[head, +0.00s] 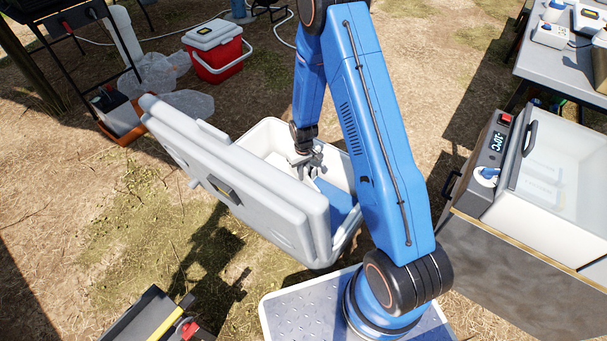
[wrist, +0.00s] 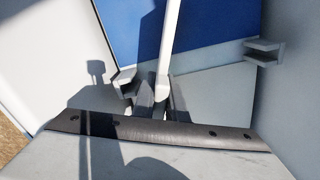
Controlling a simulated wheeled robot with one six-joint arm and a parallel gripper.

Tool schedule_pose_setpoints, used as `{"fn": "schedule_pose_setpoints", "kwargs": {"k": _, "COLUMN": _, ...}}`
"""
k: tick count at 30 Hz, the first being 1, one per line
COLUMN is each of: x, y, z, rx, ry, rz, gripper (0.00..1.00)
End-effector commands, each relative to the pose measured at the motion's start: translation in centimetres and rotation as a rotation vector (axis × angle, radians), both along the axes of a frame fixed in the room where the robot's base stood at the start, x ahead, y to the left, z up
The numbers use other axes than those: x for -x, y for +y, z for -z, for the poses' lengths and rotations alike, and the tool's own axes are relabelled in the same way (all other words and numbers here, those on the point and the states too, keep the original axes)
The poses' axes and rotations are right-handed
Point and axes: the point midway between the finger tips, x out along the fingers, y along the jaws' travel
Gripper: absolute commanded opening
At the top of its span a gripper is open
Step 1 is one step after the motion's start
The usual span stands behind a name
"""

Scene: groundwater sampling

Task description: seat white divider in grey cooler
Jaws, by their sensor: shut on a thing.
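The grey cooler (head: 343,240) stands on the ground with its lid (head: 230,180) open to the left. My gripper (head: 308,168) reaches down inside it. In the wrist view my gripper (wrist: 160,108) is shut on the white divider (wrist: 170,45), a thin plate seen nearly edge-on. A grey slotted bracket (wrist: 264,52) is on the right wall, apart from the visible part of the divider. Another bracket (wrist: 124,82) is left of the fingers. The divider's lower edge and its contact with the cooler are hidden.
A blue panel (head: 336,200) lies in the cooler; it also fills the upper middle of the wrist view (wrist: 215,35). A red cooler (head: 217,58) stands behind. A glass-lidded freezer box (head: 555,165) is at right.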

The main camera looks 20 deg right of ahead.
Motion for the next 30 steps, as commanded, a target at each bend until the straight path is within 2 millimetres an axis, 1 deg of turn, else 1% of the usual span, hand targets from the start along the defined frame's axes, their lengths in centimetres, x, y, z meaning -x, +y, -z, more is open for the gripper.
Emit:
{"fn": "schedule_pose_setpoints", "kwargs": {"k": 3, "x": 0.0, "y": 0.0, "z": 0.3, "rx": 0.0, "ry": 0.0, "rz": 0.0, "gripper": 0.0}}
{"fn": "schedule_pose_setpoints", "kwargs": {"k": 4, "x": 0.0, "y": 0.0, "z": 0.2, "rx": 0.0, "ry": 0.0, "rz": 0.0, "gripper": 0.17}}
{"fn": "schedule_pose_setpoints", "kwargs": {"k": 6, "x": 0.0, "y": 0.0, "z": 0.2, "rx": 0.0, "ry": 0.0, "rz": 0.0, "gripper": 0.31}}
{"fn": "schedule_pose_setpoints", "kwargs": {"k": 14, "x": 0.0, "y": 0.0, "z": 0.2, "rx": 0.0, "ry": 0.0, "rz": 0.0, "gripper": 0.31}}
{"fn": "schedule_pose_setpoints", "kwargs": {"k": 19, "x": 0.0, "y": 0.0, "z": -0.5, "rx": 0.0, "ry": 0.0, "rz": 0.0, "gripper": 0.31}}
{"fn": "schedule_pose_setpoints", "kwargs": {"k": 23, "x": -0.1, "y": 0.0, "z": -2.1, "rx": 0.0, "ry": -0.003, "rz": 0.0, "gripper": 0.31}}
{"fn": "schedule_pose_setpoints", "kwargs": {"k": 30, "x": -0.1, "y": 0.0, "z": -6.1, "rx": 0.0, "ry": -0.003, "rz": 0.0, "gripper": 0.31}}
